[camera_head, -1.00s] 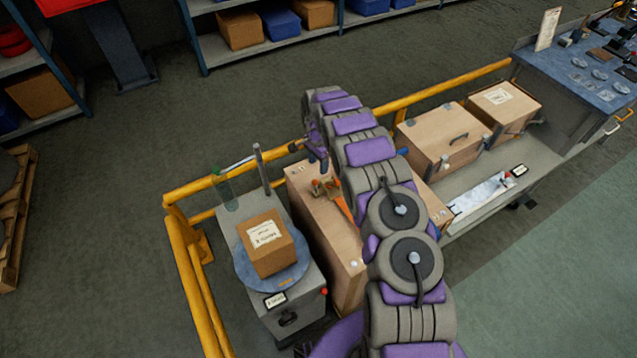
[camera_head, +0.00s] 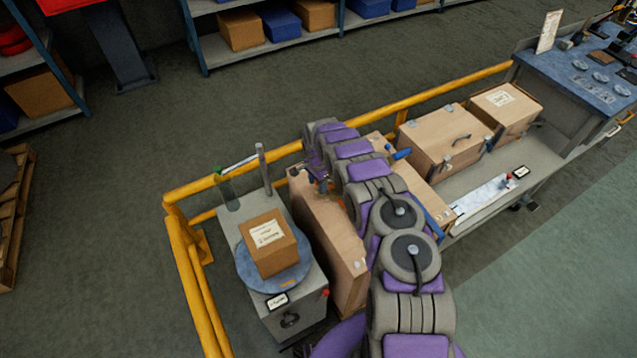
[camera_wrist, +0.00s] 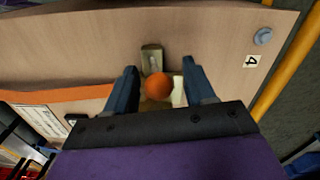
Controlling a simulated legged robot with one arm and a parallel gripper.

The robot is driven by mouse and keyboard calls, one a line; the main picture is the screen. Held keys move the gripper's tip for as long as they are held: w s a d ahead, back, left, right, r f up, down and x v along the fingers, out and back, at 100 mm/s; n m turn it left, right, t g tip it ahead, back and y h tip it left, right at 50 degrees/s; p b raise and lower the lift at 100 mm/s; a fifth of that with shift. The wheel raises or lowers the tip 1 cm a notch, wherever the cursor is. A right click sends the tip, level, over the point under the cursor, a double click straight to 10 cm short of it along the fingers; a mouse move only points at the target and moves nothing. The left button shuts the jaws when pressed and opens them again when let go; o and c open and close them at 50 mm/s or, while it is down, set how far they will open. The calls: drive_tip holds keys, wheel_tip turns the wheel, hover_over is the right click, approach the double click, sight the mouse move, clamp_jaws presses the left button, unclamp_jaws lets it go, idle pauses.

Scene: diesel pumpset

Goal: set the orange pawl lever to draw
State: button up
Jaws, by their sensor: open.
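The orange pawl lever shows in the wrist view as a round orange knob (camera_wrist: 158,86) in front of a wooden panel (camera_wrist: 110,50). My gripper (camera_wrist: 160,80) is open, with one dark finger on each side of the knob. I cannot tell whether either finger touches it. A small brass-coloured plate (camera_wrist: 152,57) sits on the panel just beyond the knob. In the head view my arm hides most of the lever; only a little orange (camera_head: 322,186) shows by the wooden case (camera_head: 330,235). The lever's setting cannot be read.
Yellow rails (camera_head: 190,270) fence the left and back. A box (camera_head: 268,245) rests on a round blue plate (camera_head: 243,275) left of the case.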

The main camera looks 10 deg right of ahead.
drive_tip(key=shift+a, duration=0.25)
drive_tip(key=shift+c, duration=0.9)
drive_tip(key=shift+d, duration=0.55)
drive_tip(key=c, duration=0.6)
clamp_jaws()
drive_tip(key=shift+a, duration=0.2)
